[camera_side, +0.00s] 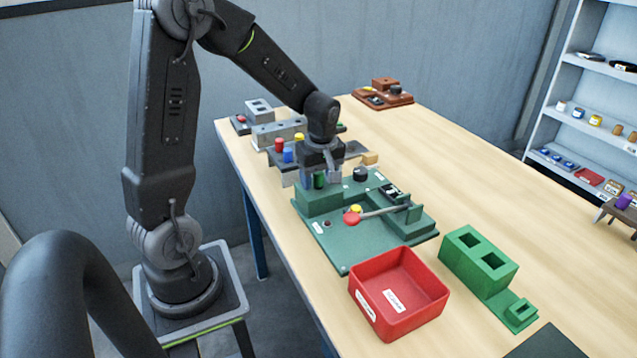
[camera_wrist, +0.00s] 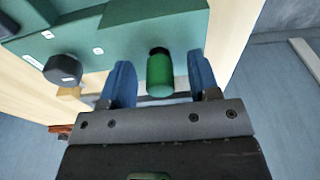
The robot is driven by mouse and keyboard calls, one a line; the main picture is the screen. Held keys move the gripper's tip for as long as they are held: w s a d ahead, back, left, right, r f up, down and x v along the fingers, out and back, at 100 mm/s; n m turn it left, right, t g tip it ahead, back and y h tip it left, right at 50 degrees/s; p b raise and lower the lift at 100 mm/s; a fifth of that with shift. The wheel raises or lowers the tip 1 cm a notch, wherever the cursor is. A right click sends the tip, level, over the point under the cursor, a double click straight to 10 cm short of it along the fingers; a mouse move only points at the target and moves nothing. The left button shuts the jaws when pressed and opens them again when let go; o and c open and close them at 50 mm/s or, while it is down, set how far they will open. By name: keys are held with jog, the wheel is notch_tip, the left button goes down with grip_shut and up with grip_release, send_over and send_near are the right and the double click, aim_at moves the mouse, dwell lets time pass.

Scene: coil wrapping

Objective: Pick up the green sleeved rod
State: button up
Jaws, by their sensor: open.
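The green sleeved rod (camera_wrist: 160,76) shows in the wrist view as a green cylinder at a dark hole in a green block (camera_wrist: 150,30). In the side view the rod (camera_side: 319,180) is a small green piece below my gripper, beside the raised block of the green fixture (camera_side: 365,248). My gripper (camera_wrist: 164,82) is open, with one blue finger on each side of the rod and a visible gap to each. In the side view my gripper (camera_side: 320,178) is low over the back left of the fixture. The rod's far end is hidden in the hole.
A black knob (camera_wrist: 63,70) is on the block beside my gripper; it also shows in the side view (camera_side: 360,173). A red-tipped lever (camera_side: 380,213) crosses the fixture. A red bin (camera_side: 398,295) and a green two-hole block (camera_side: 478,262) stand in front.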

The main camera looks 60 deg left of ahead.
jog(key=c, duration=1)
jog(key=shift+c, duration=0.2)
notch_tip(320, 180, up, 18)
dwell(0.4)
